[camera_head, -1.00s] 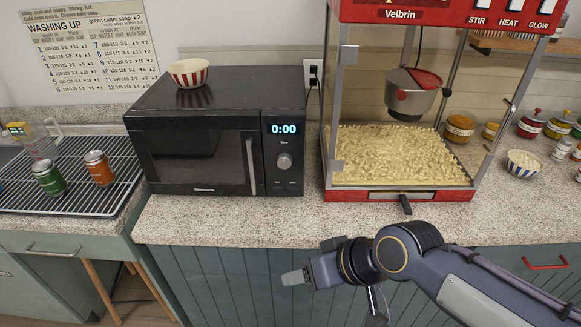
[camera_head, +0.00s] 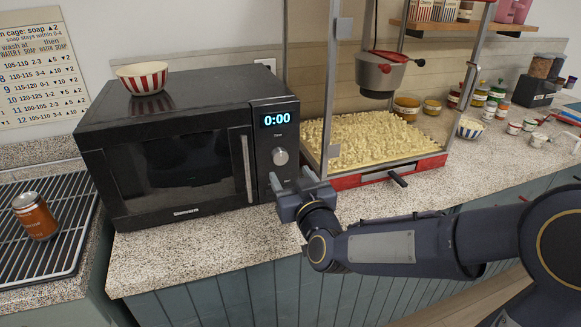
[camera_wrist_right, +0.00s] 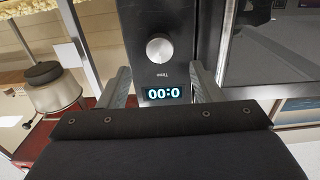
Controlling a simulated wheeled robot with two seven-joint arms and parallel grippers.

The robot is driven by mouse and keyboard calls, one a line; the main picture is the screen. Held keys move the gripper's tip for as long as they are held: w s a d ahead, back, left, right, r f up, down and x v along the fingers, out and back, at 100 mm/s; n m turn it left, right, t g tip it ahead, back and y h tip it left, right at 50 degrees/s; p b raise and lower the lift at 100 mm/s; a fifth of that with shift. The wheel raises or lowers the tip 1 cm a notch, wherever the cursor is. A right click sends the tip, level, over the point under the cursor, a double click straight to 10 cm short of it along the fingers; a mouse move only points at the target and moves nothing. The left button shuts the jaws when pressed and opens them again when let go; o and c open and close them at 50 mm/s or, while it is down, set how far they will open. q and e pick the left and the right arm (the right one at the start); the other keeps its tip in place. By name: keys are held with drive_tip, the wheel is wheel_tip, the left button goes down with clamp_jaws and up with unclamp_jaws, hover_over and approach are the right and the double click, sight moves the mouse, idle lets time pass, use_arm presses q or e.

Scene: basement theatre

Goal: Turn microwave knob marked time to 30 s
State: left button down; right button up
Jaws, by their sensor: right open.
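The black microwave (camera_head: 180,205) stands on the counter with its door shut. Its display (camera_head: 277,119) reads 0:00. The silver time knob (camera_head: 281,156) is below the display, and the knob also shows in the right wrist view (camera_wrist_right: 159,48), upside down with its "Time" label. My right gripper (camera_head: 291,176) is open and empty, just in front of the control panel and slightly below the knob in the head view. In the right wrist view its two fingers (camera_wrist_right: 160,82) stand apart on either side of the panel, with the knob beyond the fingertips. My left gripper is not in view.
A red-striped bowl (camera_head: 142,79) sits on top of the microwave. The popcorn machine (camera_head: 410,166) stands close on the right. An orange can (camera_head: 35,216) is on the drying rack (camera_head: 70,190) at left. Bare counter (camera_head: 190,247) lies in front of the microwave.

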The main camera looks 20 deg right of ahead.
sight(281, 159)
drive_tip(key=w, duration=0.6)
drive_tip(key=shift+w+a+p, duration=0.1)
drive_tip(key=shift+w+p, duration=0.25)
drive_tip(key=shift+p, duration=0.05)
drive_tip(key=c, duration=1)
drive_tip(key=m+b, duration=0.2)
drive_tip(key=b, duration=0.1)
drive_tip(key=shift+f, duration=0.2)
drive_tip(key=shift+m+b, duration=1.1)
drive_tip(key=shift+b, duration=0.05)
drive_tip(key=shift+r+m+b, duration=0.2)
drive_tip(key=shift+m+b, duration=0.45)
drive_tip(key=shift+m, duration=0.15)
